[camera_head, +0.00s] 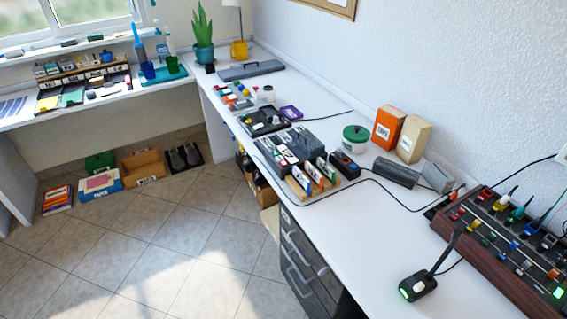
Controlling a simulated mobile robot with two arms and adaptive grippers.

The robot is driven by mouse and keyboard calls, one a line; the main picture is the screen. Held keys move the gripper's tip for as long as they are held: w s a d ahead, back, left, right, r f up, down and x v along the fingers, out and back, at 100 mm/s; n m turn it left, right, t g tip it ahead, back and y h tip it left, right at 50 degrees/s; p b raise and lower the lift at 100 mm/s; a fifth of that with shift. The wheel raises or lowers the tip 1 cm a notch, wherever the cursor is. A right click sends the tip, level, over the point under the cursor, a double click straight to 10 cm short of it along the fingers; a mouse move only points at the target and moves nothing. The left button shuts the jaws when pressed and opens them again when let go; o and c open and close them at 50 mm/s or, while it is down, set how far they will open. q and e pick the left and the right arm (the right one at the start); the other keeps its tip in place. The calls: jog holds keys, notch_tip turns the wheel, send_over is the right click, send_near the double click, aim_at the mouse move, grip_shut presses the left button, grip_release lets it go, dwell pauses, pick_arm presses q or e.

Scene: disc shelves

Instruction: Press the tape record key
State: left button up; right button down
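Neither of my grippers is in view. I cannot pick out a tape record key for certain at this size. A dark grey unit (312,142) lies on the right-hand counter, with small white, red and green pieces along its near left side. A small black box (345,163) with a reddish spot on it stands just to its right. A mixing console (510,243) with wooden sides and several coloured knobs sits at the right edge. An orange box marked with lettering that looks like "TAPE" (388,128) stands against the wall.
The white counter (350,230) is bare at its front middle. A desk microphone (418,286) with a green light stands near its edge. Cables cross the counter. A green-lidded jar (355,138) and grey blocks (396,172) stand behind. Drawers (303,262) are below; the tiled floor (150,240) is open.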

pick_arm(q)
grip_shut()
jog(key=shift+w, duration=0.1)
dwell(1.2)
